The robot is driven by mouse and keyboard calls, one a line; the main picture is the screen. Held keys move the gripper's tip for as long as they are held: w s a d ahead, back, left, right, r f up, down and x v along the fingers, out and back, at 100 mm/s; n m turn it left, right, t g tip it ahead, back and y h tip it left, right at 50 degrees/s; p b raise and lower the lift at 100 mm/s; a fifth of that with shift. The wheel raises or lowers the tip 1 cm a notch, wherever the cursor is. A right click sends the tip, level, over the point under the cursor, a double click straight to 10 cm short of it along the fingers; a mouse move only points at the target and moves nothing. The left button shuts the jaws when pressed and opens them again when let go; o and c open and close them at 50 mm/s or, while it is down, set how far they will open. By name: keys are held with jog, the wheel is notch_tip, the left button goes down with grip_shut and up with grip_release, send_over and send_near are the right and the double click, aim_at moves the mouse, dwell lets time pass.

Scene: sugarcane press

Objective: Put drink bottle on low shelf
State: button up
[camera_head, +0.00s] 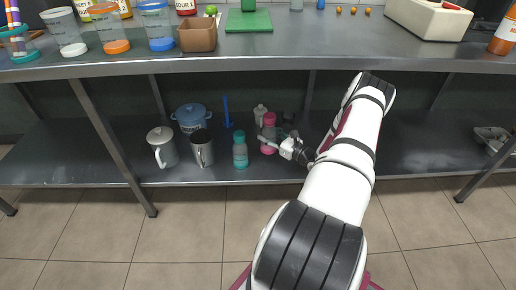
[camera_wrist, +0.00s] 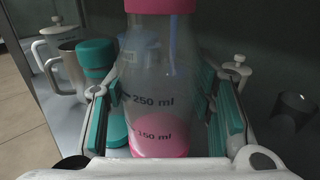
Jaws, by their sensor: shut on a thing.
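A clear drink bottle with a pink cap, pink liquid and ml marks (camera_wrist: 165,80) stands upright between the teal finger pads of my gripper (camera_wrist: 162,110) in the wrist view. In the head view the pink bottle (camera_head: 268,120) is over the low shelf (camera_head: 80,158), under the steel table. My gripper (camera_head: 287,147) reaches in from the right and is shut on it. I cannot tell whether the bottle's base touches the shelf. A second bottle, with a teal cap (camera_head: 240,150), stands just left of it; it also shows in the wrist view (camera_wrist: 97,60).
On the low shelf, left, are a blue pot (camera_head: 192,116), a white lidded jug (camera_head: 161,148) and a steel mug (camera_head: 202,149). A small white bottle (camera_head: 260,112) stands behind. The tabletop (camera_head: 300,45) overhangs the shelf. The shelf's far left is clear.

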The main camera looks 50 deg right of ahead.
aim_at(269, 149)
notch_tip(269, 149, down, 8)
jog(key=b, duration=0.3)
jog(key=shift+b, duration=0.3)
jog(key=shift+f, duration=0.15)
jog(key=o, duration=1.3)
jog(key=shift+f, duration=0.1)
jog(key=shift+c, duration=0.2)
jog(key=shift+s+r, duration=0.15)
jog(key=shift+r, duration=0.05)
jog(key=s+p, duration=0.1)
jog(key=s, duration=0.3)
jog(key=s+p, duration=0.1)
jog(key=s, duration=0.2)
jog(key=s+a+p, duration=0.1)
jog(key=s, duration=0.3)
jog(key=shift+s+p, duration=0.3)
jog(key=shift+s, duration=0.05)
